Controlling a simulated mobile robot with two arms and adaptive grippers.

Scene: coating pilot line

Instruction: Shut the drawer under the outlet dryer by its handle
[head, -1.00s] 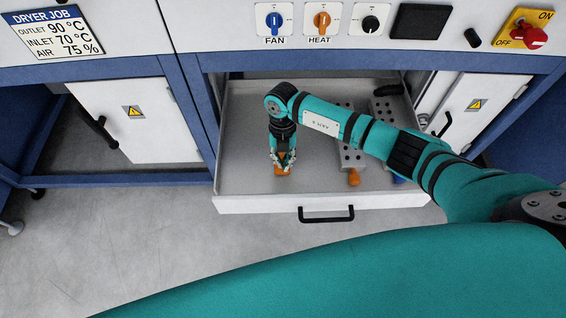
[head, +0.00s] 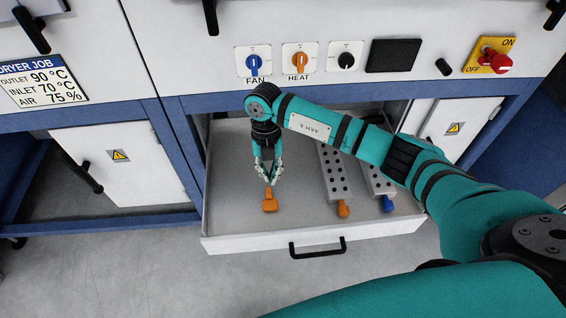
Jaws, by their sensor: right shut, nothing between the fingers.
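The drawer (head: 225,243) is pulled open below the control panel, its light front panel toward me. Its black bar handle (head: 318,247) is on the middle of the front, with nothing touching it. My right gripper (head: 271,182) points down over the inside of the drawer, behind the front panel and left of the handle. Its fingers are shut and empty. An orange piece (head: 269,202) is just below the fingertips; I cannot tell whether they touch it. My right arm crosses above the drawer and hides part of its back. My left gripper is not in view.
Two grey perforated bars, one with an orange end (head: 343,209) and one with a blue end (head: 388,204), lie in the drawer's right half. White cabinet doors (head: 148,165) flank the drawer. Above are fan (head: 253,62) and heat (head: 299,60) knobs. The floor before the drawer is clear.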

